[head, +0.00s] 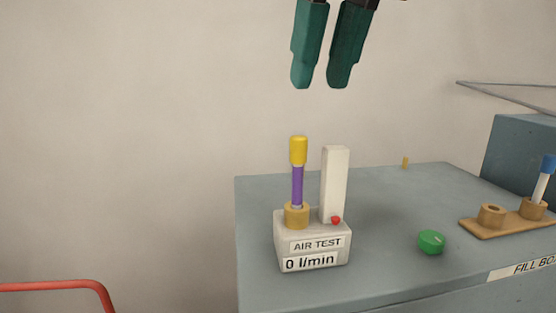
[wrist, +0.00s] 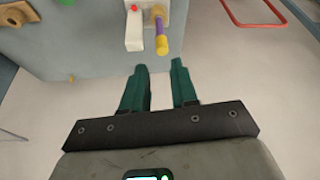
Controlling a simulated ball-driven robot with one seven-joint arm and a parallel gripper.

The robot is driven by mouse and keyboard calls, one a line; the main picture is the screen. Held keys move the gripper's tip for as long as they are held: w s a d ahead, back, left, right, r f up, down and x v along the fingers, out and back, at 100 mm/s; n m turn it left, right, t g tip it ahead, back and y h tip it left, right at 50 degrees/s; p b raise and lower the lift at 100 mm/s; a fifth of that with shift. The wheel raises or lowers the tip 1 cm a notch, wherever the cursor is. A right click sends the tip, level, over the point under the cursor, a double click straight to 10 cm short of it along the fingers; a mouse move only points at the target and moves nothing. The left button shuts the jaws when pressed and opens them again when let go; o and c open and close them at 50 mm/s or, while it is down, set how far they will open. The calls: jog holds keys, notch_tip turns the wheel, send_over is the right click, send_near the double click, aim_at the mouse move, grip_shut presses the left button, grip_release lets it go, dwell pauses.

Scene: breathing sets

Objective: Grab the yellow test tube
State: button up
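The yellow test tube (head: 298,152) has a yellow cap and a purple body. It stands upright in a tan socket (head: 297,215) on the white AIR TEST device (head: 312,240), left of that device's white column (head: 334,185). In the wrist view the yellow test tube (wrist: 161,44) shows beyond the fingertips, near the upper middle. My gripper (head: 319,86) is open and empty, with its green fingers apart, above the tube and slightly to its right in the head view. In the wrist view my gripper (wrist: 159,66) points toward the device.
The grey-blue bench (head: 380,280) carries a green knob (head: 431,242) and a wooden holder (head: 480,226) with a blue-capped tube (head: 545,178). A grey-blue box (head: 520,155) stands at right. A red rail (head: 60,286) is at lower left. Space around the tube's cap is clear.

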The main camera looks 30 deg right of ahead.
aim_at(301, 138)
jog(key=x, duration=0.5)
jog(key=shift+w, duration=0.25)
jog(key=shift+p+x, duration=0.85)
jog(key=shift+x, duration=2)
jog(key=shift+c, duration=0.3)
grip_shut()
